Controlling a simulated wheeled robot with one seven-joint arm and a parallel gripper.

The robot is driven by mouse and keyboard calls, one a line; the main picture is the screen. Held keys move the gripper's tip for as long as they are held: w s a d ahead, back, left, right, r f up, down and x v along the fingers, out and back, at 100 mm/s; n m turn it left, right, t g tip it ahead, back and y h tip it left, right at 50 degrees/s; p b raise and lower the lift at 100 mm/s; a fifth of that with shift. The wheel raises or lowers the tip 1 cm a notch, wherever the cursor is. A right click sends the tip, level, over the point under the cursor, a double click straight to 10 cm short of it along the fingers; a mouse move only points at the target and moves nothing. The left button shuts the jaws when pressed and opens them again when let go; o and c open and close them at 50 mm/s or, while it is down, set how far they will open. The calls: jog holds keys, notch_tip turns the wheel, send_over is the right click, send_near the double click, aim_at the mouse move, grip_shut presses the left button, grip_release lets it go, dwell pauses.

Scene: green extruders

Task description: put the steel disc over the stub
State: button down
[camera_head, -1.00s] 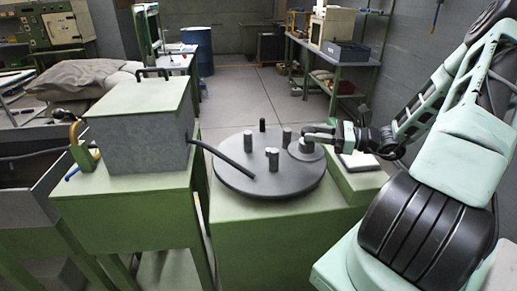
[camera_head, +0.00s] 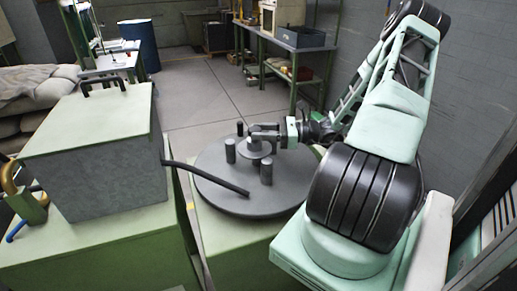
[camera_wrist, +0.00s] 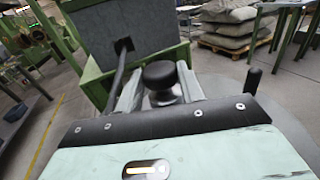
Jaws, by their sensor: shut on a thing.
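The steel disc (camera_head: 262,153) is a small grey round plate with a knob. My gripper (camera_head: 255,138) is shut on its knob in the head view. In the wrist view the dark round knob (camera_wrist: 159,74) sits between the two fingers. The disc is over the middle part of the big dark round plate (camera_head: 225,197), among upright stubs. One grey stub (camera_head: 230,151) stands left of the disc and another grey stub (camera_head: 266,172) stands in front. A darker stub (camera_head: 240,128) is behind. I cannot tell whether a stub is under the disc.
A black hose (camera_head: 208,178) reaches from the grey box (camera_head: 105,160) across the round plate's left part. In the wrist view the dark stub (camera_wrist: 253,81) stands to the right. Shelving (camera_head: 290,75) and a blue barrel (camera_head: 139,46) are farther back, with clear floor between.

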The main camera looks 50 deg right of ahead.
aim_at(263, 146)
jog(key=shift+f, duration=2.65)
jog(key=shift+f, duration=0.1)
jog(key=c, duration=0.9)
grip_release()
jog(key=shift+f, duration=0.1)
jog(key=shift+r, duration=0.25)
jog(key=shift+s+d+f, duration=0.1)
jog(key=shift+s+d, duration=0.15)
jog(key=shift+s, duration=0.1)
jog(key=b+v, duration=0.2)
jog(key=v, duration=0.9)
jog(key=shift+s, duration=0.1)
